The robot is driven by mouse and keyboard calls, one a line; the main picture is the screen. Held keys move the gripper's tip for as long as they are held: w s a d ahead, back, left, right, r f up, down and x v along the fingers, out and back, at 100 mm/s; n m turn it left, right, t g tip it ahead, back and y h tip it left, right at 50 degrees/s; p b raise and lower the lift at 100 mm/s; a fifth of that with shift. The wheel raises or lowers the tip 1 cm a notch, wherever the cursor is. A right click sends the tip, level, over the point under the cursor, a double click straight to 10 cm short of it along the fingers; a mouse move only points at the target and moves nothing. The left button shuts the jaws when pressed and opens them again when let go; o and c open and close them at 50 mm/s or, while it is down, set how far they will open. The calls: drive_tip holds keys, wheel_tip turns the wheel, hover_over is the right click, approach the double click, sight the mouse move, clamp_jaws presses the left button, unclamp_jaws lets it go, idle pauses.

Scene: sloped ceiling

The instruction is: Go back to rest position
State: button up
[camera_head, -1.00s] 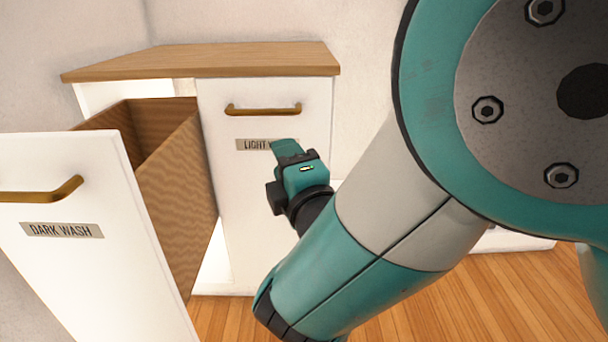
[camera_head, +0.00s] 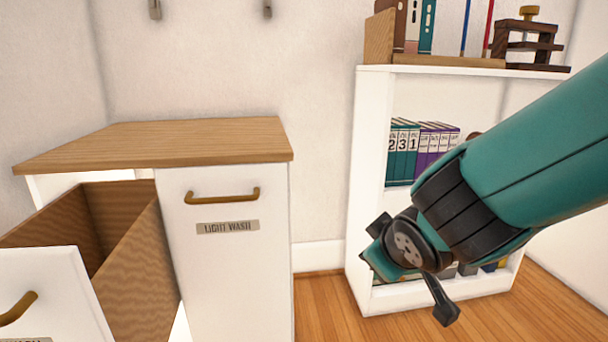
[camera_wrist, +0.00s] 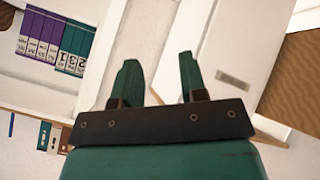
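My gripper (camera_wrist: 157,82) shows in the wrist view with its two teal fingers apart and nothing between them. In the head view my arm reaches in from the right. Its wrist end is in front of the white bookshelf, to the right of the laundry cabinet, and the fingers are not clearly visible there. The cabinet (camera_head: 160,140) has a wooden top. Its left drawer (camera_head: 50,290) is pulled out and its wooden inside looks empty where visible. Its right front, labelled LIGHT WASH (camera_head: 225,265), is shut.
The white bookshelf (camera_head: 366,200) stands at the right with numbered teal and purple books (camera_head: 424,148). Binders (camera_head: 415,25) and a dark wooden rack (camera_head: 527,45) are on its top. Wooden floor (camera_head: 322,305) is open between cabinet and shelf. Two wall hooks are above.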

drive_tip(key=s+d+r+m+g+y+p, duration=0.15)
drive_tip(key=s+r+g, duration=0.35)
drive_tip(key=s, duration=0.5)
drive_tip(key=s+d+r+g+y+p, duration=0.1)
drive_tip(key=s+r+g+y+p, duration=0.2)
drive_tip(key=s, duration=0.7)
wheel_tip(320, 180, up, 39)
drive_tip(key=s+g+p, duration=0.1)
drive_tip(key=p, duration=3.7)
drive_tip(key=shift+s+a+h, duration=0.15)
drive_tip(key=shift+h, duration=0.2)
drive_tip(key=shift+f+n, duration=0.15)
drive_tip(key=shift+n, duration=0.2)
